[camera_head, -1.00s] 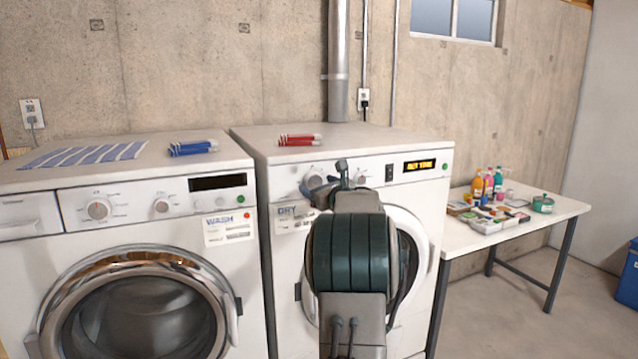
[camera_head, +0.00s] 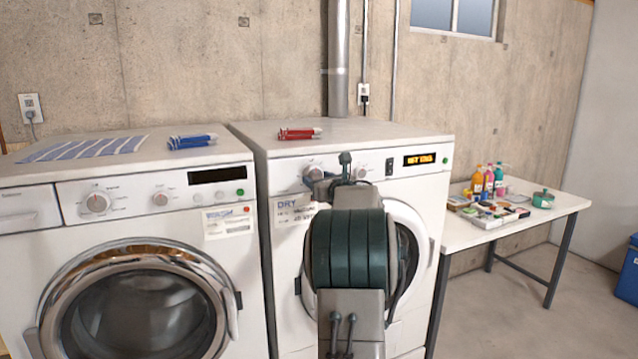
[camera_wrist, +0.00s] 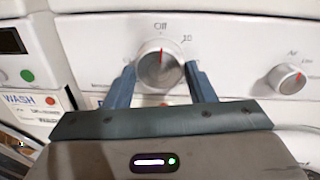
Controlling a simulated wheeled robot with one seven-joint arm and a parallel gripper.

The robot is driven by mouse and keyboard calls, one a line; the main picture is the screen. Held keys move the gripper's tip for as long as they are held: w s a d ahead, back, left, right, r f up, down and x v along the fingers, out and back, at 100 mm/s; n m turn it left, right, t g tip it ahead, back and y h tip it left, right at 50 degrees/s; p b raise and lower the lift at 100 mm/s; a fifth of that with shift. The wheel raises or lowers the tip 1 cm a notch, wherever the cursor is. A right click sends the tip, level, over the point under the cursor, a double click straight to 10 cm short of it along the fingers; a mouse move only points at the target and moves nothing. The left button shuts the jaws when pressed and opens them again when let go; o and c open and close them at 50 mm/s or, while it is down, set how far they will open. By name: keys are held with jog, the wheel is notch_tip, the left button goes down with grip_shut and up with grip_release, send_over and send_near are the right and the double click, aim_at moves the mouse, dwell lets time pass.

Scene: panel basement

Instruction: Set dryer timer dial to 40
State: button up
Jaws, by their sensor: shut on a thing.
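The dryer timer dial (camera_wrist: 156,72) is a round silver knob with a red mark, in the middle of the wrist view. The red mark points up, close to the "Off" label (camera_wrist: 161,27). Another number, too blurred to be sure of, sits to its upper right. My gripper (camera_wrist: 160,82) is shut on the dial, one blue-grey finger on each side. In the head view the dial (camera_head: 314,172) shows at the left of the dryer panel, just above my gripper (camera_head: 326,185), partly hidden by my wrist. The dryer display (camera_head: 419,159) is lit orange, its text unclear.
A second, smaller knob (camera_wrist: 285,79) is right of the dial. The washer (camera_head: 150,230) stands left of the dryer (camera_head: 290,250). A table (camera_head: 560,205) with bottles and small boxes stands at the right. Red packets (camera_head: 298,134) lie on the dryer top.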

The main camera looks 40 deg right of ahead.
jog(key=m+b, duration=0.1)
jog(key=m, duration=0.3)
jog(key=m+b, duration=0.2)
jog(key=m, duration=0.2)
jog(key=shift+a+f, duration=0.15)
jog(key=shift+f, duration=0.05)
jog(key=m+h, duration=0.1)
jog(key=m, duration=0.4)
jog(key=shift+b, duration=0.3)
jog(key=m+p, duration=0.1)
jog(key=m, duration=0.4)
jog(key=shift+a+r+h, duration=0.1)
jog(key=shift+r+h, duration=0.05)
jog(key=shift+h, duration=0.25)
jog(key=m+p, duration=0.1)
jog(key=m, duration=0.4)
jog(key=shift+r+p, duration=0.1)
jog(key=shift+p, duration=0.2)
jog(key=m+p, duration=0.2)
jog(key=m, duration=0.2)
jog(key=shift+w+r+m+h, duration=0.1)
jog(key=shift+m+h, duration=0.3)
jog(key=m+p, duration=0.4)
jog(key=m, duration=0.1)
jog(key=shift+r+g, duration=0.1)
jog(key=shift+g, duration=0.2)
jog(key=shift+m+p, duration=1)
jog(key=shift+m, duration=0.7)
